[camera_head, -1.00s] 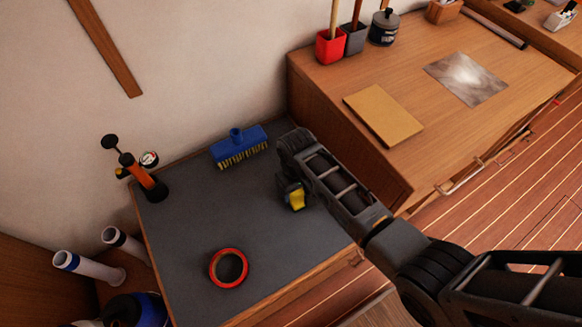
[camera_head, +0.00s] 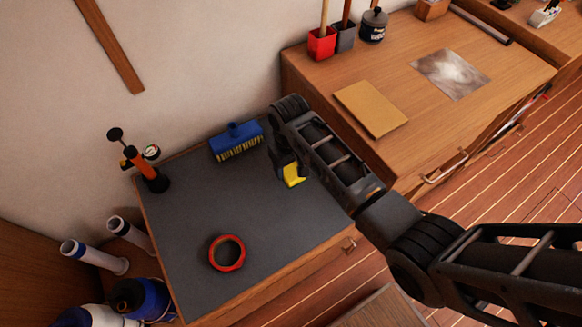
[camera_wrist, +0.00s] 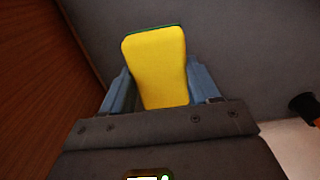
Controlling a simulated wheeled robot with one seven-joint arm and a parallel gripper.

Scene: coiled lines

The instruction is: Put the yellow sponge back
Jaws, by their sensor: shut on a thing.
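The yellow sponge (camera_wrist: 156,65) with a thin green layer at its far edge sits between the two fingers of my gripper (camera_wrist: 160,88) in the wrist view. The fingers are shut on its sides. In the head view the sponge (camera_head: 293,175) shows as a small yellow patch beside my gripper (camera_head: 287,172), over the right part of the dark-topped cabinet (camera_head: 190,285). My wrist hides part of it. I cannot tell whether the sponge touches the dark top.
On the dark top are a blue brush (camera_head: 237,139), a red tape ring (camera_head: 227,267) and an orange pump (camera_head: 140,168). A higher wooden cabinet (camera_head: 408,150) at the right bears a tan board (camera_head: 371,108) and red and grey holders. The middle of the dark top is clear.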

